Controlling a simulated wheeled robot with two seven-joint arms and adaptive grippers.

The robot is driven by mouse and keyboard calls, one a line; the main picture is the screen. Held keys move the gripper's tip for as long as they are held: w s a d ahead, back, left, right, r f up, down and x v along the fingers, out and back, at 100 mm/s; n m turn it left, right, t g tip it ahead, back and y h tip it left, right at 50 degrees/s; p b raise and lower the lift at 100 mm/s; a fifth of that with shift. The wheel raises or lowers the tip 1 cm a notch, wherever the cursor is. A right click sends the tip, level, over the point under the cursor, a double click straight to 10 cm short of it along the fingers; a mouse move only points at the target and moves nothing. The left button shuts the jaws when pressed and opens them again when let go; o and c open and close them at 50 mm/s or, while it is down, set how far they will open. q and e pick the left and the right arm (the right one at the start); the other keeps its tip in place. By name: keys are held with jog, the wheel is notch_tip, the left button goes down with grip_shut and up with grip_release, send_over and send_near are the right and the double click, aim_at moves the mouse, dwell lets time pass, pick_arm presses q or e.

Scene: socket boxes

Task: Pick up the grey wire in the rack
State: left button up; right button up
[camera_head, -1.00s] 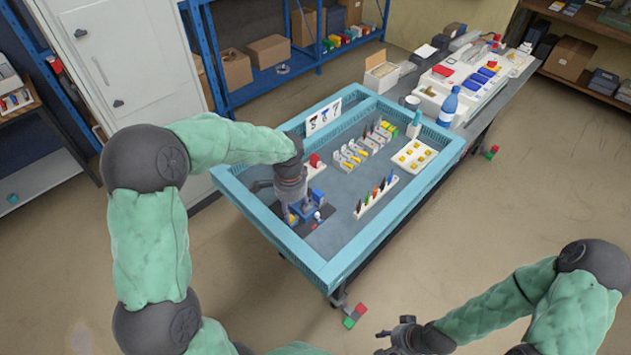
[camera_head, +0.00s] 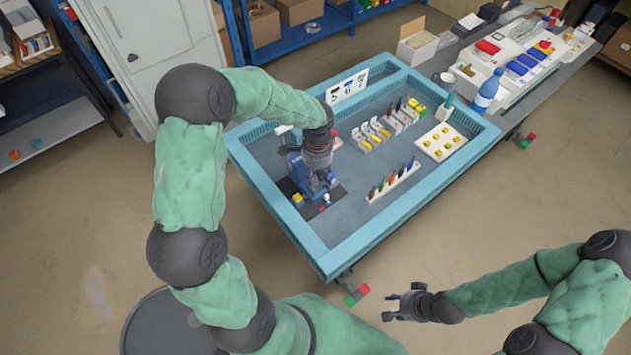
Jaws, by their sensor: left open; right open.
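A white rack (camera_head: 396,184) stands in the front right part of the blue-rimmed table (camera_head: 318,262). It holds several small upright pieces in different colours. A dark greyish piece stands at its left end, but I cannot tell for sure which one is the grey wire. My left gripper (camera_head: 322,188) points down over the table's left part, left of the rack and apart from it. Its fingers are hard to make out; it is open, with no wire seen in it. My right gripper (camera_head: 389,305) is open and empty, outside the table at the front.
A blue device (camera_head: 299,172) on a dark base stands beside my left gripper. White holders (camera_head: 371,134) and a white tray with yellow pieces (camera_head: 441,142) stand behind the rack. A blue bottle (camera_head: 487,92) stands beyond the right rim. The table surface before the rack is clear.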

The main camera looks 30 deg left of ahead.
aim_at(315, 179)
pick_arm(q)
jog(key=f, duration=0.2)
jog(key=f+b, duration=0.1)
jog(key=f, duration=0.2)
jog(key=shift+s+a, duration=0.15)
jog(key=shift+a, duration=0.05)
grip_shut()
